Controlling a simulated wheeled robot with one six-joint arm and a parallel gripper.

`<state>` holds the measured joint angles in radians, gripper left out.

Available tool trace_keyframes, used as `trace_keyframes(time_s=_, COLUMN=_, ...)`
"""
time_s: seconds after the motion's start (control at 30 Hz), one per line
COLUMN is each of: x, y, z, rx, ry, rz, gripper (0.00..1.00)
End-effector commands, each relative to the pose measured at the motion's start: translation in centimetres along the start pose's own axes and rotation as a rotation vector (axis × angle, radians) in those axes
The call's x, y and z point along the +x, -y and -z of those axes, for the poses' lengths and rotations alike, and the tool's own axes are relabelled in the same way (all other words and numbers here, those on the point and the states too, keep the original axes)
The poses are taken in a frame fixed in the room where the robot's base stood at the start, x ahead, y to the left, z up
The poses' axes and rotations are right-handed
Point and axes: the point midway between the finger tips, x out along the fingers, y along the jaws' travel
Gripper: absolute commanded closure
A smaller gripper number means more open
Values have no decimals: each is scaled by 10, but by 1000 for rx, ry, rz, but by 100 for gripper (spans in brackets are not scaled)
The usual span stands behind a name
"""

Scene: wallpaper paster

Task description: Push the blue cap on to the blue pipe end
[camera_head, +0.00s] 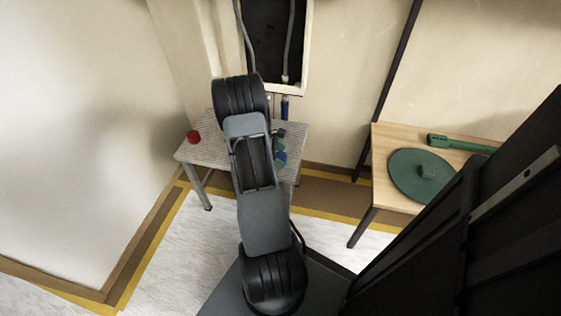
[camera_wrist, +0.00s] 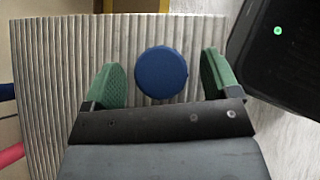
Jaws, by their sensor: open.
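The blue cap (camera_wrist: 162,73) is a round disc, seen from above on the ribbed table in the wrist view. It lies between the two green finger pads of my gripper (camera_wrist: 161,78). The gripper is open, with a gap on each side of the cap. In the head view the blue cap (camera_head: 280,159) shows partly beside my arm, and the rest is hidden. The blue pipe end (camera_head: 285,107) hangs below the wall recess, behind the table. A blue pipe (camera_wrist: 6,92) also shows at the left edge of the wrist view.
A red cap (camera_head: 193,137) stands on the left of the grey ribbed table (camera_head: 213,150). A red pipe (camera_wrist: 10,155) shows at the wrist view's left edge. At right a wooden table (camera_head: 385,140) holds a green disc (camera_head: 410,180) and a green tool (camera_head: 460,144).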

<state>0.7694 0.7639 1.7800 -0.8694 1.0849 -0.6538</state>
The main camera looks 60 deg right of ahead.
Motion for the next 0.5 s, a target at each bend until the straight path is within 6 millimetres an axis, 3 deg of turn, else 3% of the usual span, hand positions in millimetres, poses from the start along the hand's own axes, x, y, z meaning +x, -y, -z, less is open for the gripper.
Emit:
trace_keyframes(time_s=0.1, x=14, y=0, z=1, rx=0, ry=0, rz=0, gripper=18)
trace_keyframes(time_s=0.33, x=14, y=0, z=0, rx=0, ry=0, rz=-1, gripper=18)
trace_keyframes(time_s=0.5, x=14, y=0, z=0, rx=0, ry=0, rz=-1, gripper=34)
